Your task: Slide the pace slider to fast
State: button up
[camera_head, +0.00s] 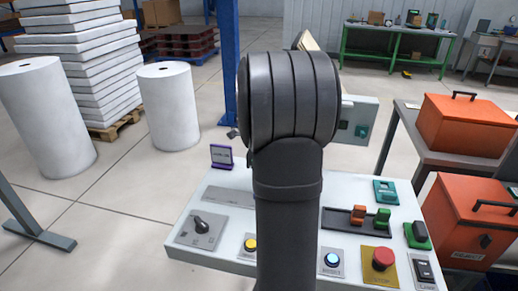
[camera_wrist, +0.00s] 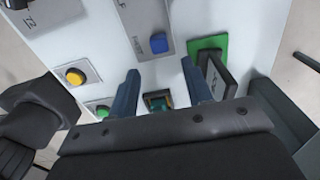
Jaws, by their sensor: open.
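A white control panel (camera_head: 215,262) stands in front of me. A grey plate (camera_head: 228,196) at the left runs toward my arm, which hides the panel's middle. My gripper is hidden in the head view. In the wrist view my gripper (camera_wrist: 160,66) is open over the panel, its two blue-grey fingers apart.
A black rotary knob (camera_head: 202,223), yellow button (camera_head: 250,244), blue button (camera_head: 332,260) and red mushroom button (camera_head: 383,259) sit along the panel. A black handle on a green plate (camera_wrist: 208,62) is beside the right finger. Orange boxes (camera_head: 465,125) stand on the right.

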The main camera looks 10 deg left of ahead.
notch_tip(320, 180, up, 11)
jog(key=shift+f, duration=0.2)
jog(key=shift+f, duration=0.1)
notch_tip(320, 180, down, 17)
jog(key=shift+f, duration=0.15)
jog(key=shift+a, duration=0.15)
dwell(0.5)
